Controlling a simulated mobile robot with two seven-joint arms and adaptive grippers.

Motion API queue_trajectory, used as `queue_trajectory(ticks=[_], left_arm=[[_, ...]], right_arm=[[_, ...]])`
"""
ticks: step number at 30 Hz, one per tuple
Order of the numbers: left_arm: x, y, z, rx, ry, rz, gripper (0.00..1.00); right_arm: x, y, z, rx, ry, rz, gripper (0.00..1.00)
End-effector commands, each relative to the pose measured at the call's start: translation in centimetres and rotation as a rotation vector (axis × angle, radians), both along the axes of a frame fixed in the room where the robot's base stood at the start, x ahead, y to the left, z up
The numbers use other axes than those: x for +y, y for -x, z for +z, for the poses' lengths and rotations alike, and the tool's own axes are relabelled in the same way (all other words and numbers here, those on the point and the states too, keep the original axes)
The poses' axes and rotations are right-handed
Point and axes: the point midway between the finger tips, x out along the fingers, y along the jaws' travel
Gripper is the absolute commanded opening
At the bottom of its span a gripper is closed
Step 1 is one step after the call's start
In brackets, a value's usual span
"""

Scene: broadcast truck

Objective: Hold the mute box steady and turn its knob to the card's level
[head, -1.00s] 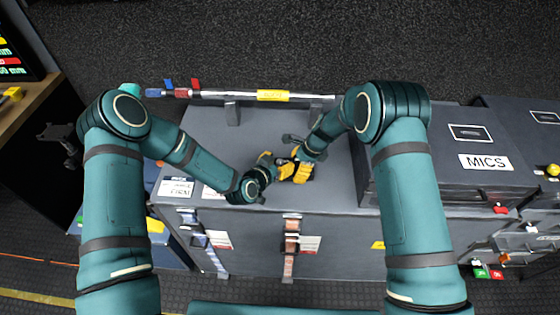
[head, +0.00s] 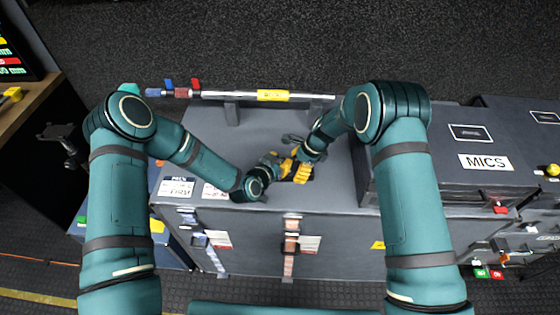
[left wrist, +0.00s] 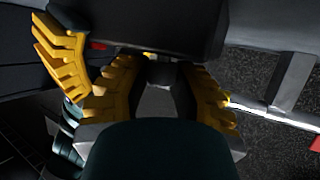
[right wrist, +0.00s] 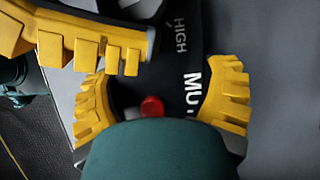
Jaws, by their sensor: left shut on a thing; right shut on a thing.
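The mute box (right wrist: 180,72) is dark with white lettering; "HIGH" and part of "MUTE" show in the right wrist view, with a red round part (right wrist: 152,107) near its lower edge. My right gripper (right wrist: 160,103) is shut on the box, one yellow finger at each side. My left gripper (left wrist: 158,92) is shut at the box's face, beside the right fingers; its yellow fingers cover the area near "HIGH". A small dark part (left wrist: 160,72) shows between them, probably the knob. Its pointer is hidden. Two white cards (head: 177,187) (head: 214,192) lie at the case's left front; their print is unreadable.
Both grippers work low over the grey case (head: 215,130). A rod with a yellow label (head: 272,96) runs along its back edge. A dark "MICS" case (head: 450,150) stands close on the right. The case top behind the grippers is clear.

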Motion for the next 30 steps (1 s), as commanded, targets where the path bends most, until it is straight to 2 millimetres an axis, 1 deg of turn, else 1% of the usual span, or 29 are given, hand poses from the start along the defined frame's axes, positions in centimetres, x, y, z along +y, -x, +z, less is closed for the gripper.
queue_trajectory(ticks=[8, 21, 30], left_arm=[[-0.23, 0.04, -0.06, 0.001, -0.001, 0.123, 0.0], [-0.14, 0.05, -0.12, 0.003, -0.003, 0.431, 0.0], [-0.03, 0.07, -0.16, 0.003, -0.002, 0.546, 0.0]], right_arm=[[-0.02, 0.1, -0.11, 0.003, 0.001, 0.001, 0.33], [-0.01, 0.1, -0.11, 0.003, 0.0, 0.001, 0.33], [-0.01, 0.1, -0.11, 0.003, 0.0, 0.0, 0.33]])
